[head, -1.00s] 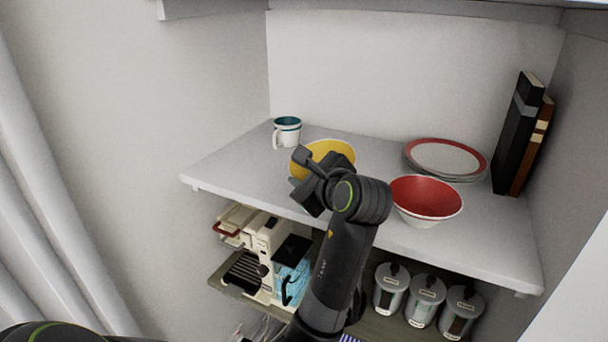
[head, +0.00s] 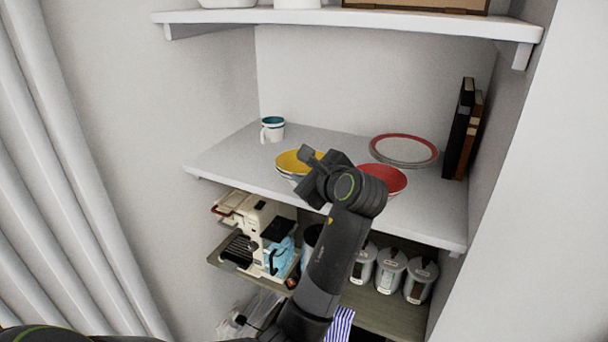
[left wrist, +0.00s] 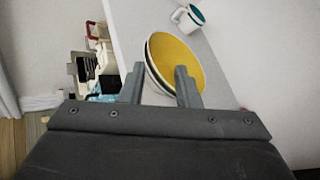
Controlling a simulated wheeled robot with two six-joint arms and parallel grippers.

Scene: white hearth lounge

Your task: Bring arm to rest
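My left gripper (head: 308,172) is in front of the middle shelf in the head view. In the left wrist view its two fingers (left wrist: 159,74) are spread apart with nothing held between them. Beyond the fingers is a yellow bowl (left wrist: 180,55), which in the head view (head: 289,161) sits on the shelf, partly hidden by the gripper. A red bowl (head: 386,178) stands just right of the gripper, partly covered by my left arm. My right gripper is not in view.
The white shelf (head: 225,160) also holds a mug (head: 272,130), stacked plates (head: 404,150) and upright books (head: 462,130). Below, a lower shelf (head: 385,312) bears a coffee machine (head: 258,228) and canisters (head: 390,270). Another shelf (head: 350,20) is above. A curtain (head: 60,180) hangs left.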

